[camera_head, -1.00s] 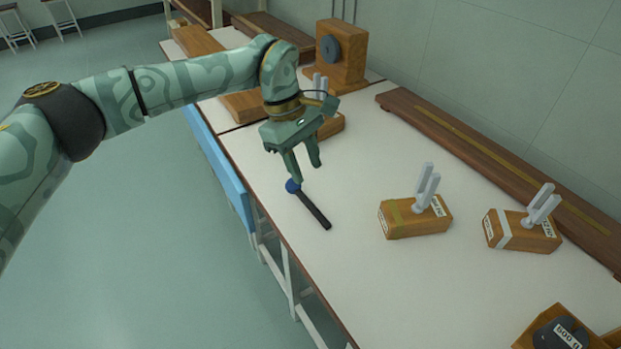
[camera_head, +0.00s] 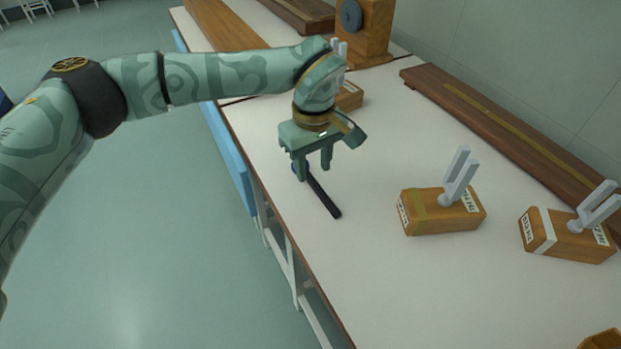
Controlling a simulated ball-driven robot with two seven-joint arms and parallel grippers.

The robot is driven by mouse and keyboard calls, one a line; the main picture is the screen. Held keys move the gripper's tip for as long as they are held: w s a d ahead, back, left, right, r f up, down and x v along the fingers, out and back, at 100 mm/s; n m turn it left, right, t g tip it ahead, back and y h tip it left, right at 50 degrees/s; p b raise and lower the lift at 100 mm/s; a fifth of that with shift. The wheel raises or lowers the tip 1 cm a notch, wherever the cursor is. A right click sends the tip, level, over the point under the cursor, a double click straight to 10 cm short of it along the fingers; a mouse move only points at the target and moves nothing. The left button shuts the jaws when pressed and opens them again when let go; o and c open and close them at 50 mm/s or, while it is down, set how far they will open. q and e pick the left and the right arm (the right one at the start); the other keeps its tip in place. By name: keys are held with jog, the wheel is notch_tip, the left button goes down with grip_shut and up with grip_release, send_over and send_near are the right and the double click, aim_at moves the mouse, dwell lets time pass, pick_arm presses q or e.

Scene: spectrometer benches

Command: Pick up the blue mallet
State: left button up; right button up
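The blue mallet lies on the white bench top near its left edge. Its black handle (camera_head: 325,197) points toward the lower right, and its blue head is mostly hidden behind a finger of my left gripper. My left gripper (camera_head: 314,174) points down over the head end of the mallet, with its two fingers apart. I cannot tell whether the fingers touch the mallet. My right gripper is not in view.
A tuning fork box with a yellow band (camera_head: 437,212) stands right of the mallet. Another with a white band (camera_head: 566,236) stands farther right. A third box (camera_head: 350,97) is behind my gripper. A long wooden rail (camera_head: 490,125) runs along the wall. Bench around the handle is clear.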

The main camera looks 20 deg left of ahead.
aim_at(313, 180)
pick_arm(q)
notch_tip(313, 180, down, 4)
jog(key=shift+w+r+b, duration=0.1)
jog(key=shift+r+b, duration=0.1)
jog(key=shift+b, duration=0.3)
jog(key=shift+r, duration=0.15)
grip_shut()
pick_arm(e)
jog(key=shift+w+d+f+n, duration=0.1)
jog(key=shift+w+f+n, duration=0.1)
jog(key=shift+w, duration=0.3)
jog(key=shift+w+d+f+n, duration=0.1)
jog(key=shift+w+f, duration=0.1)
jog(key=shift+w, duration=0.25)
